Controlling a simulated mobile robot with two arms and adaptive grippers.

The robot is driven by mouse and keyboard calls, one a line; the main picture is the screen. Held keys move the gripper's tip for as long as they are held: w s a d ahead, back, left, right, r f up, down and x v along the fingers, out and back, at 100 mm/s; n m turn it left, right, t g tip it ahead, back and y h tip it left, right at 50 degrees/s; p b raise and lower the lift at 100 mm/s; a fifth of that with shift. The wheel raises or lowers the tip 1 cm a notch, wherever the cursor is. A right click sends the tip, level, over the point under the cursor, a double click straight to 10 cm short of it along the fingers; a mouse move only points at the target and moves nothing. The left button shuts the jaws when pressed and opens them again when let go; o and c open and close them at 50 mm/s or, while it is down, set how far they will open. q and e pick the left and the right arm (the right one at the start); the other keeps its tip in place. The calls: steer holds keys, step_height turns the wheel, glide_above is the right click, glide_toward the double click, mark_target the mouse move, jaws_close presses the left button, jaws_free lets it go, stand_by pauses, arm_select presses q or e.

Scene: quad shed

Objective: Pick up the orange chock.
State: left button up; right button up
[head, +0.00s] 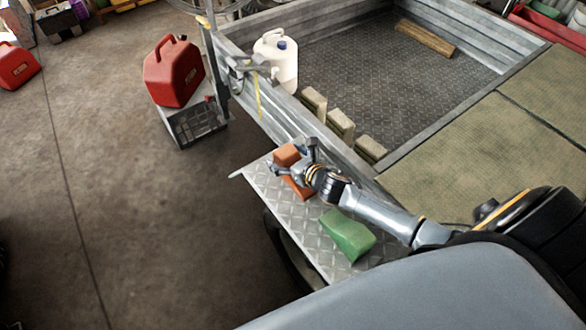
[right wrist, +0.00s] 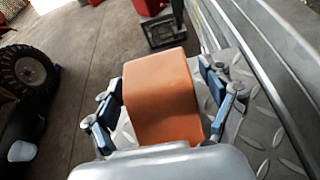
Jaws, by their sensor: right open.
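The orange chock (head: 287,157) lies on a metal tread-plate ledge (head: 262,182) beside the trailer wall. My right gripper (head: 292,160) is over it, and its fingers and wrist hide part of the chock. In the right wrist view the orange chock (right wrist: 162,97) sits between the two open fingers of my right gripper (right wrist: 165,98), with blue pads on either side. I cannot tell whether the pads touch it. My left gripper is not in view.
A green chock (head: 347,235) lies on the same ledge, nearer to me. The trailer side wall (head: 268,118) rises right beside the ledge. A red fuel can (head: 174,72) stands on a grey crate (head: 196,122) at the left. The floor left of the ledge is clear.

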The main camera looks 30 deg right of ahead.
steer(key=c, duration=1.4)
steer(key=shift+r, duration=0.1)
steer(key=shift+c, duration=0.6)
steer(key=shift+r, duration=0.1)
